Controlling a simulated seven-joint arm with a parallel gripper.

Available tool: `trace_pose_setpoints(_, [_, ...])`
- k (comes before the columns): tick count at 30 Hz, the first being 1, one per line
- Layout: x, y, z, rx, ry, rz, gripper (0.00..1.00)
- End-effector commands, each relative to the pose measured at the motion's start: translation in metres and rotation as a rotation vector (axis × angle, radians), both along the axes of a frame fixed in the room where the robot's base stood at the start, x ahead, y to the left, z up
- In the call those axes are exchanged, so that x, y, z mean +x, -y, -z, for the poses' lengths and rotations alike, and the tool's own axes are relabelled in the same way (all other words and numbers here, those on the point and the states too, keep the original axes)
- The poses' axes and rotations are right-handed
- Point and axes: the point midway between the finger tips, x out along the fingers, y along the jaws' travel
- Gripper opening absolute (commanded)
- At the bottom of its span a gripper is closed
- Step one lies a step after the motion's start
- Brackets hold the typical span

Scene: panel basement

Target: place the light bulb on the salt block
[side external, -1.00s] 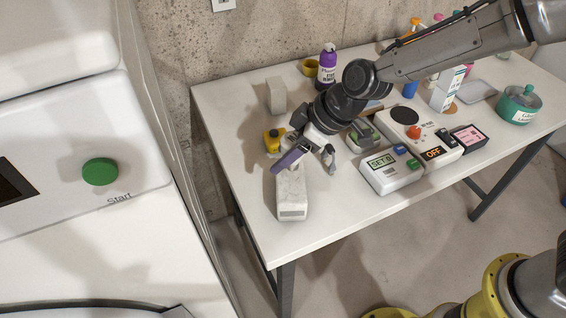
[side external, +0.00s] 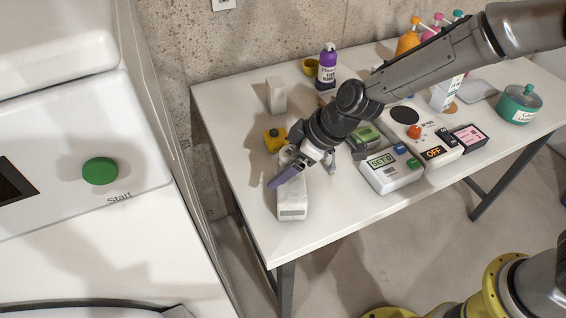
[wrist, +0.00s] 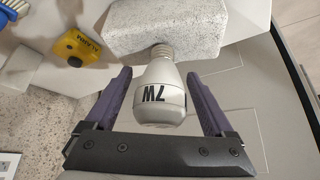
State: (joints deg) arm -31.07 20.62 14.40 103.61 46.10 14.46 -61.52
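The bulb is mostly hidden there.
A yellow device (side external: 273,141) stands close behind the block, and a grey upright block (side external: 276,95) stands farther back. A white meter (side external: 391,179) and a hotplate-like unit (side external: 430,150) are to the right.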

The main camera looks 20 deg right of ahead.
Motion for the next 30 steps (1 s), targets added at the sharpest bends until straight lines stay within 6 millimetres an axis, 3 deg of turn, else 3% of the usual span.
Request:
trace_pose_setpoints(10, [0.000, 0.000, -0.004, 0.000, 0.000, -0.001, 0.87])
trace_pose_setpoints(24, [-0.030, 0.038, -0.079, 0.002, 0.004, 0.001, 0.87])
trace_pose_setpoints(30, [-0.039, 0.047, -0.099, 0.001, 0.002, 0.001, 0.87])
